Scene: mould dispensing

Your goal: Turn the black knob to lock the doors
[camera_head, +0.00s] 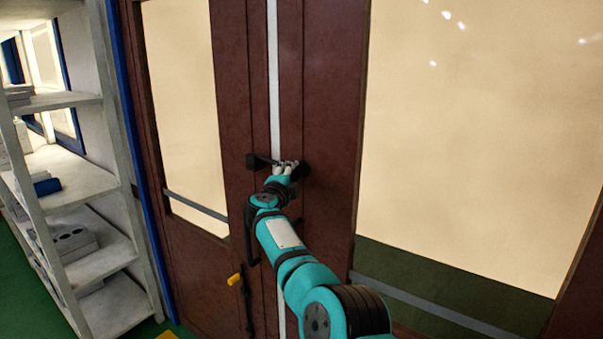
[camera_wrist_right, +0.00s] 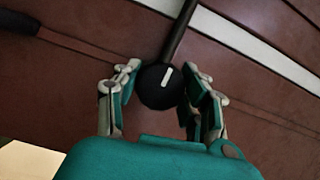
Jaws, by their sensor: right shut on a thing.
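The two brown-red doors (camera_head: 235,100) stand closed side by side, with a white strip (camera_head: 273,80) running up the seam. My right gripper (camera_head: 284,169) reaches to the seam at the black fittings. In the right wrist view, the round black knob (camera_wrist_right: 160,92) with a short white mark sits between the fingers of my right gripper (camera_wrist_right: 162,82), which are shut on it. A dark bar extends from the knob toward the top of that view. In the head view my fingers partly hide the knob. My left gripper is not in view.
A pale shelf unit (camera_head: 85,190) with boxes stands at the left, beside a blue post. Grey bars (camera_head: 440,308) cross the lower door panes. The green floor (camera_head: 30,295) shows at lower left.

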